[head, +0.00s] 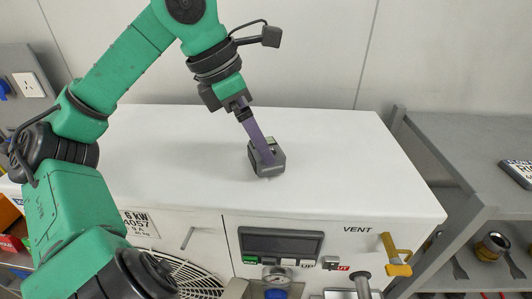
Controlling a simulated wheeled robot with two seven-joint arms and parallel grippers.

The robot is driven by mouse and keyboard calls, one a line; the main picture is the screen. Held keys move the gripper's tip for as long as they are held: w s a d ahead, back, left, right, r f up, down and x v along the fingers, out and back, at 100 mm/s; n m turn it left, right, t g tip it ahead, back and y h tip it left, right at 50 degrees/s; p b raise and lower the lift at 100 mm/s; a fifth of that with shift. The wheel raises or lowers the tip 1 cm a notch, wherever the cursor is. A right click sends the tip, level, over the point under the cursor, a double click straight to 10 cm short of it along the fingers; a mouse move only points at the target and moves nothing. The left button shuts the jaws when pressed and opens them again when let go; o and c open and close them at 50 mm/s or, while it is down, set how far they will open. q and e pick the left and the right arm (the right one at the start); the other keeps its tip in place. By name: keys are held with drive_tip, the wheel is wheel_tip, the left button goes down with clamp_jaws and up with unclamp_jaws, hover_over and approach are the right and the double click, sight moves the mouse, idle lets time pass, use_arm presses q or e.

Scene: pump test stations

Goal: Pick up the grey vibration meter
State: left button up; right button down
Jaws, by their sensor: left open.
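The grey vibration meter (271,170) is a small dark grey box with a pale patch near its top. It sits on the white top of the test station cabinet (180,150), around the middle. My left gripper (265,153) points down at it from above, with a purple finger lying across the meter in this view and hiding part of it. The gripper is open. I cannot tell whether the finger touches the meter. My right gripper is not in view.
The white top is clear around the meter. The cabinet front has a dark display panel (280,243), a yellow vent handle (396,255) and a fan grille (190,278). A grey shelf unit (450,150) stands at the right. A pale wall (310,50) rises behind.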

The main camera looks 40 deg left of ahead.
use_arm(q)
drive_tip(key=p+x, duration=0.1)
drive_tip(key=x, duration=0.2)
drive_tip(key=shift+d+r, duration=0.1)
drive_tip(key=shift+d, duration=0.05)
drive_tip(key=shift+w+d+f, duration=0.1)
drive_tip(key=shift+d+f, duration=0.1)
drive_tip(key=shift+f, duration=0.2)
drive_tip(key=shift+a, duration=0.1)
clamp_jaws()
